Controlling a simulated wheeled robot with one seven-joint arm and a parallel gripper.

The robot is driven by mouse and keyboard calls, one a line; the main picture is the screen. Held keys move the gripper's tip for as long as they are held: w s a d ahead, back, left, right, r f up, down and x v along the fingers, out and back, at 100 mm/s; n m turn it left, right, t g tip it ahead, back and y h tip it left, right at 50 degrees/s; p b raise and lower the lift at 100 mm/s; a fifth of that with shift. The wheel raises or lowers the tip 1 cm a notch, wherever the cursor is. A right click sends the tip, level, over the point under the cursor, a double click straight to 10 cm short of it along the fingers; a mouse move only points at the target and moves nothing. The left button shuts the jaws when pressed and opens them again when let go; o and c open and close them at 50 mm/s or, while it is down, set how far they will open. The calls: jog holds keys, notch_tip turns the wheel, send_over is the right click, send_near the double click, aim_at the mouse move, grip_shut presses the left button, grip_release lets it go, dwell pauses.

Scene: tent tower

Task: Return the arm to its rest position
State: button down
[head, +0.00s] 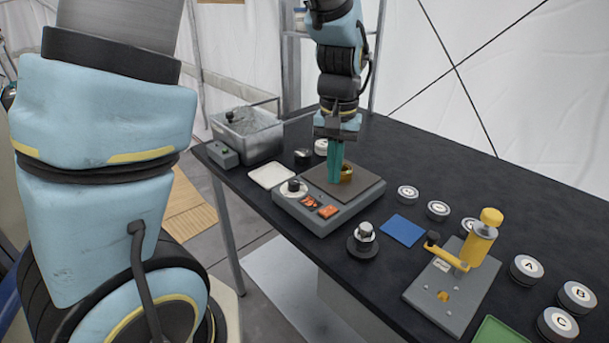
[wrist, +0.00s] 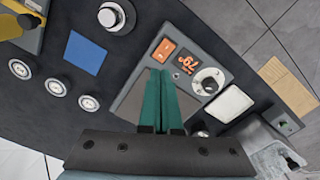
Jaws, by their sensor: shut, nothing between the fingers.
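My gripper (head: 335,182) has teal fingers and is shut with nothing between them. It points down over the dark square plate of a grey hot-plate device (head: 328,218). My arm reaches down from the top of the head view to the gripper.
A metal basin (head: 247,133) and a white tray (head: 271,175) are left of the device. A dark knobbed piece (head: 363,237), a blue square (head: 403,230) and a yellow press (head: 481,240) stand right. Several round lidded containers (head: 527,268) line the black table (head: 460,165).

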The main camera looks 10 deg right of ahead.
jog(key=w+a+r+n+t, duration=0.1)
jog(key=a+n, duration=0.4)
jog(key=a, duration=2)
jog(key=shift+a+t, duration=0.2)
jog(key=shift+t, duration=0.1)
